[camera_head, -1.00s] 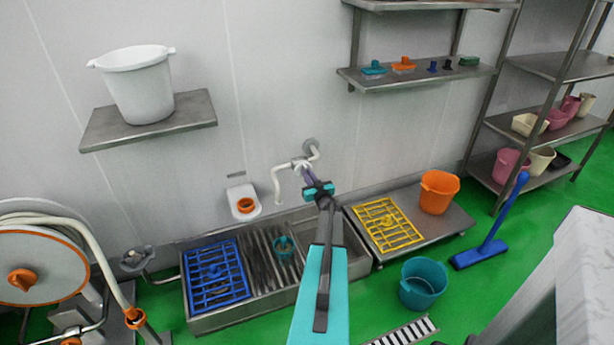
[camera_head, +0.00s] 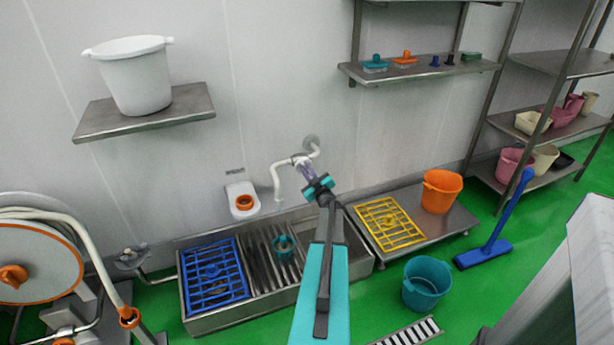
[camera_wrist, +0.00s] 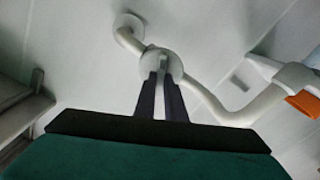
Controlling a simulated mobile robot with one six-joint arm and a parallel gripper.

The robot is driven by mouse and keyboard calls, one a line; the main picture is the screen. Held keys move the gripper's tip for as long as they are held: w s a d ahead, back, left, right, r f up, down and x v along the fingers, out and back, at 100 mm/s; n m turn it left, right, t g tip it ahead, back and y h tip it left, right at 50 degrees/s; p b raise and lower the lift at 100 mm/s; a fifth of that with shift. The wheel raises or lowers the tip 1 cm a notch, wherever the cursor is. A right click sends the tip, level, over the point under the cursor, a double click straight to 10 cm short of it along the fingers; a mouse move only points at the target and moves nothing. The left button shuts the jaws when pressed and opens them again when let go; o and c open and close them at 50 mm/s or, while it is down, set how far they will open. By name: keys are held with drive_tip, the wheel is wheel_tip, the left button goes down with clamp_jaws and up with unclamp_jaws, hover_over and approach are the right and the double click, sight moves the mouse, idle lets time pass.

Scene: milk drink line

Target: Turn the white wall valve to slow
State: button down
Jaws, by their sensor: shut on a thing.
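The white wall valve (camera_head: 296,160) sits on a white pipe with a bent spout (camera_head: 277,180), fixed to the wall by a round flange above the sink. In the wrist view the valve's round body (camera_wrist: 160,62) is straight ahead. My gripper (camera_head: 307,168) reaches up to the valve from below. In the wrist view my gripper (camera_wrist: 162,85) has its two dark fingers close together on the valve's narrow white handle (camera_wrist: 161,66). The fingers hide part of the handle, and I cannot read any slow mark.
The steel sink (camera_head: 358,262) lies below the valve, with a blue rack (camera_head: 213,275) at left and a yellow rack (camera_head: 388,224) at right. A white wall holder (camera_head: 243,200) with an orange ring hangs left of the spout. An orange bucket (camera_head: 441,190) stands at right.

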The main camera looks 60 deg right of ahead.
drive_tip(key=shift+w+n, duration=0.1)
drive_tip(key=shift+n, duration=0.4)
drive_tip(key=c, duration=1.8)
unclamp_jaws()
drive_tip(key=shift+a, duration=0.15)
drive_tip(key=shift+b+v, duration=0.45)
drive_tip(key=shift+v, duration=6.4)
